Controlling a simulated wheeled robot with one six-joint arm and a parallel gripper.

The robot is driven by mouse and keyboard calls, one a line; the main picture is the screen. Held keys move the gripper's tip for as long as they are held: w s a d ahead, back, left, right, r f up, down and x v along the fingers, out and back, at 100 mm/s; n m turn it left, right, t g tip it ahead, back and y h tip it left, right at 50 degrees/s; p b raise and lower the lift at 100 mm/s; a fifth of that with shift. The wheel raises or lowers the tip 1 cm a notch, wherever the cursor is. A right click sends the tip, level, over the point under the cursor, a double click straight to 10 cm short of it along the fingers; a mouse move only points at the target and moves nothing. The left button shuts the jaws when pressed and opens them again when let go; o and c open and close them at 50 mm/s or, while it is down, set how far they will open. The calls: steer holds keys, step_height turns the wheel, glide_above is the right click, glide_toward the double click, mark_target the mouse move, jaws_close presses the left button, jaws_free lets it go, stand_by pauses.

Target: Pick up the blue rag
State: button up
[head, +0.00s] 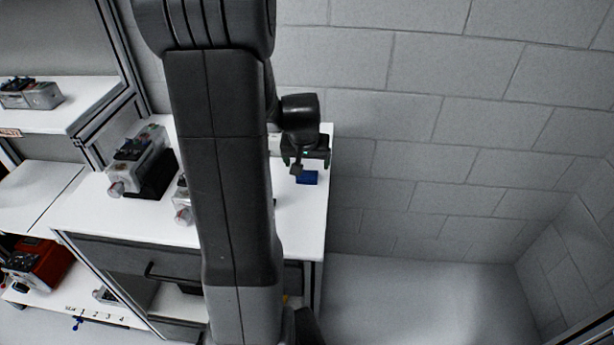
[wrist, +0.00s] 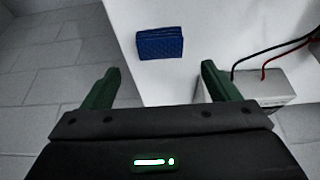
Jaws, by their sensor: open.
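The blue rag (head: 307,177) is a small, folded, dark blue block on the white worktop, near its right edge. In the wrist view the rag (wrist: 160,42) lies on the white surface, ahead of the space between my two green fingers. My gripper (wrist: 157,85) is open and empty, with the fingers spread wide. In the head view my gripper (head: 305,163) is just behind the rag at the right end of the worktop. The fingers appear apart from the rag. My arm covers the middle of the worktop.
The white worktop (head: 130,213) holds a grey device (head: 137,165) on the left and another partly behind my arm. A box with red and black wires (wrist: 270,88) is close to my right finger in the wrist view. A block wall (head: 420,110) stands behind; floor is free at right.

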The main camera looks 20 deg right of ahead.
mark_target(307, 175)
steer(key=shift+s+p+x, duration=0.15)
steer(key=shift+p+x, duration=0.15)
steer(key=shift+x, duration=1.25)
steer(key=shift+s+p+x, duration=0.15)
steer(key=shift+p+x, duration=0.1)
steer(key=shift+x, duration=1.3)
steer(key=shift+a+f, duration=0.1)
steer(key=shift+a, duration=0.15)
steer(key=shift+c, duration=0.4)
steer(key=c, duration=1.1)
steer(key=shift+o, duration=0.2)
